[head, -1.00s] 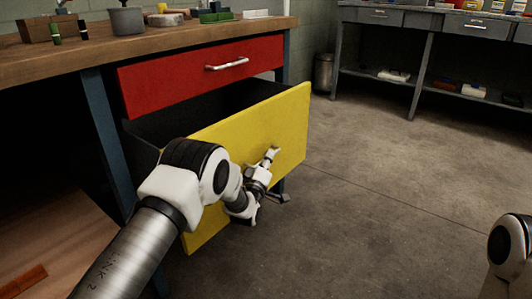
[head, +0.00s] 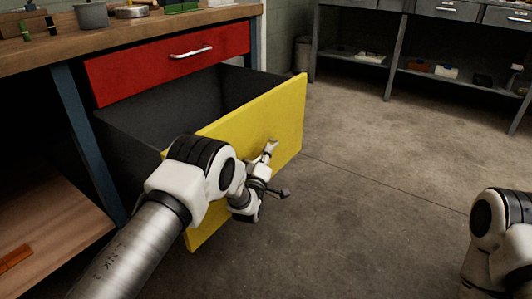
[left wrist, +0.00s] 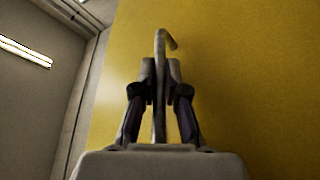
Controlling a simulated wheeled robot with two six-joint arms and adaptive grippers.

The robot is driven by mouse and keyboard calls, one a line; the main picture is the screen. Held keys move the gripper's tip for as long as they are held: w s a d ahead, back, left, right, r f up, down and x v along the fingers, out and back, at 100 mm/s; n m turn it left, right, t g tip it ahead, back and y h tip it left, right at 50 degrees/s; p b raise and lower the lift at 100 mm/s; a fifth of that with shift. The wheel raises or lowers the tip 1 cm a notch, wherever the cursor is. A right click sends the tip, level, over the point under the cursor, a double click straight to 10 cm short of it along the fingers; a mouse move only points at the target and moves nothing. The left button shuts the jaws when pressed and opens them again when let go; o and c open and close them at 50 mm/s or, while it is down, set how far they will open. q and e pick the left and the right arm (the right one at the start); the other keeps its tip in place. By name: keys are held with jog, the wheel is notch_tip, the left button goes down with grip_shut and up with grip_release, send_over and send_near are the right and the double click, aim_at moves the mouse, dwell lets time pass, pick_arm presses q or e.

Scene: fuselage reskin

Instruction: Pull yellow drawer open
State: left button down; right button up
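The yellow drawer (head: 282,120) stands well out from the workbench, and its dark, empty-looking inside (head: 165,112) shows from above. In the left wrist view the yellow front (left wrist: 235,70) fills most of the picture. Its handle (left wrist: 161,50) is a metal bar that runs between the fingers of my left gripper (left wrist: 160,80). The fingers are closed in on the bar from both sides. In the head view my left gripper (head: 266,160) is at the front of the drawer, and my arm hides part of the front. My right gripper is out of view.
A shut red drawer (head: 140,72) with a silver handle sits above, under the wooden bench top (head: 110,38). Part of my right arm (head: 500,225) shows at right. The concrete floor (head: 370,170) right of the drawer is clear. Grey shelving (head: 400,55) stands behind.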

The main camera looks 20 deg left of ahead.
pick_arm(q)
jog(key=c, duration=1.2)
grip_release()
jog(key=v, duration=1.2)
